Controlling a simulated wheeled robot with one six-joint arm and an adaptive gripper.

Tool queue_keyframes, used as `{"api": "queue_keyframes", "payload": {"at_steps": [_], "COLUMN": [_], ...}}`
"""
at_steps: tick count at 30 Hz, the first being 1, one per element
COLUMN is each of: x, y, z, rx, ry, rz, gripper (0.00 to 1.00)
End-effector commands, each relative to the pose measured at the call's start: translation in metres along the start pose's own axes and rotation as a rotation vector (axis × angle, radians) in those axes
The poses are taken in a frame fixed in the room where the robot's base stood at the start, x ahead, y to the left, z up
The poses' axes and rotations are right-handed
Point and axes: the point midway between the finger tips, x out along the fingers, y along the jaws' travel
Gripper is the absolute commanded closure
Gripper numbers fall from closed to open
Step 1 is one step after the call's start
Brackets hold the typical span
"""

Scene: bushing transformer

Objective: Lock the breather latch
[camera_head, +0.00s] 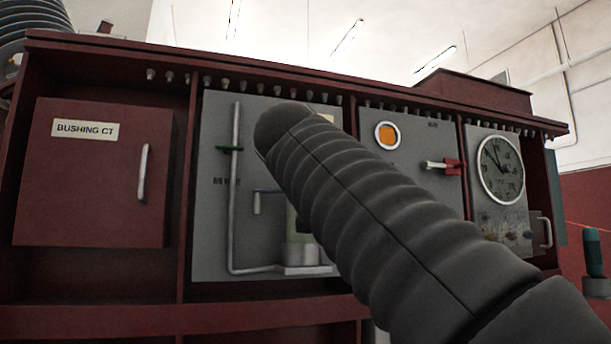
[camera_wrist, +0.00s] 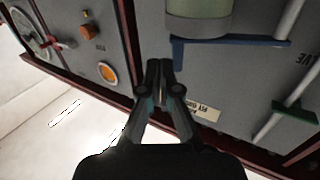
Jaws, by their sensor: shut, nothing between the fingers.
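The breather is a pale greenish cylinder (camera_head: 297,222) with a grey base, on the grey middle panel in the head view, partly hidden behind my arm. Its blue latch (camera_head: 262,192), with a short handle hanging down, shows at its left. In the wrist view, which is turned over, the cylinder (camera_wrist: 198,10) is at the top edge and the blue latch bar (camera_wrist: 235,42) runs beside it. In the head view my arm hides the gripper.
A grey pipe (camera_head: 235,180) with a green valve handle (camera_head: 229,149) stands left of the breather. A panel with an orange indicator (camera_head: 387,136) and red switch (camera_head: 451,166), and a round dial (camera_head: 501,170), are to the right. A red Bushing CT door (camera_head: 95,185) is at left.

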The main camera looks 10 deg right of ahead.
Motion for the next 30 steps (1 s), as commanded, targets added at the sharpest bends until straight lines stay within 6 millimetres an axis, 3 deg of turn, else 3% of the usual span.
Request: {"api": "queue_keyframes", "payload": {"at_steps": [16, 22, 30], "x": [-0.091, -0.106, -0.109], "y": [0.037, 0.043, 0.043], "z": [0.001, 0.000, 0.000], "rx": [0.002, 0.001, 0.001], "ry": [0.002, 0.001, 0.002], "rz": [0.006, 0.007, 0.007], "gripper": [1.00, 1.00, 1.00]}}
